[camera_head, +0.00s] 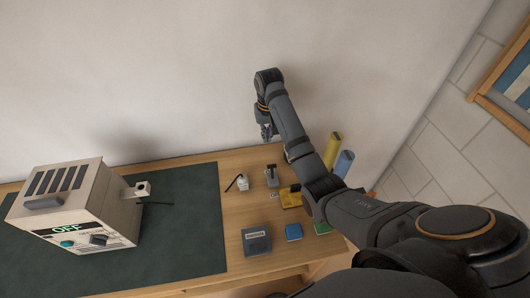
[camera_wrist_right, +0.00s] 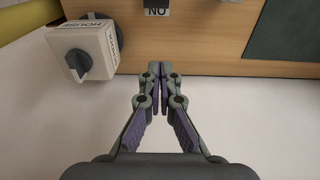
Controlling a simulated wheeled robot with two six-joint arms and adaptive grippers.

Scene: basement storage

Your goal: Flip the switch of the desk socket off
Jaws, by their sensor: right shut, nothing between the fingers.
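My right gripper (camera_head: 266,136) hangs in front of the wall, above the back edge of the wooden desk. In the wrist view my right gripper (camera_wrist_right: 161,72) is shut, with its fingertips together and nothing between them. A small white piece with a black lead (camera_head: 238,183) and a grey piece with a dark lever (camera_head: 272,176) sit on the desk below it. The wrist view shows a white box with a dark grey knob (camera_wrist_right: 100,45) and a dark part by an "ON" label (camera_wrist_right: 157,11), upside down. I cannot tell which is the desk socket. My left gripper is out of view.
A large cream device (camera_head: 85,205) reading "OFF" stands on the dark mat (camera_head: 185,240) at left. Yellow (camera_head: 332,150) and blue (camera_head: 343,164) cylinders stand at the back right. A yellow piece (camera_head: 290,198), a grey box (camera_head: 256,241) and a blue block (camera_head: 294,232) lie nearer.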

